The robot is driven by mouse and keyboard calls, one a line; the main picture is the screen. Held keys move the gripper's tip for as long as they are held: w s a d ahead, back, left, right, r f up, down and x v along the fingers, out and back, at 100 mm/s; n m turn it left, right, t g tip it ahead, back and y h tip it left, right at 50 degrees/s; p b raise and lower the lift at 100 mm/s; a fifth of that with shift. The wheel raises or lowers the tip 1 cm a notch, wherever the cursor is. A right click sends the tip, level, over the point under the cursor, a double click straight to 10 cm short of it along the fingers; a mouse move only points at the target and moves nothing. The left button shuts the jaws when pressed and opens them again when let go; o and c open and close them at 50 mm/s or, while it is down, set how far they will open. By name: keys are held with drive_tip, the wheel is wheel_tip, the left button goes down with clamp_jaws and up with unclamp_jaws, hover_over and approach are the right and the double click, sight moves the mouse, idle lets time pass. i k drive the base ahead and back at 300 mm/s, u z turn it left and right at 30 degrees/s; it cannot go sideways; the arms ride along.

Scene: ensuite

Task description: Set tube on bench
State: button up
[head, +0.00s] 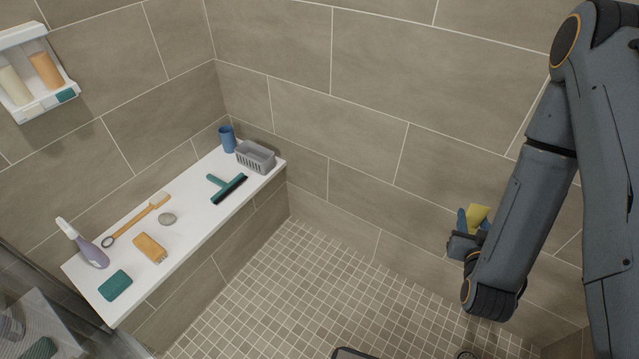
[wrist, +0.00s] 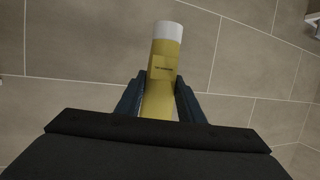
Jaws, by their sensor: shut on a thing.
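My gripper (wrist: 160,100) is shut on a yellow tube (wrist: 164,65) with a white end and a small label. In the head view the tube (head: 478,213) shows only in part above my gripper (head: 468,225), at the right, in front of the tiled wall and well away from the bench. The white bench (head: 190,221) runs along the left wall. The lower part of the tube is hidden by my gripper.

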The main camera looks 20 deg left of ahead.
sight(190, 221)
drive_tip(key=u, duration=0.9)
drive_tip(key=i, duration=1)
drive_tip(key=u, duration=2.2)
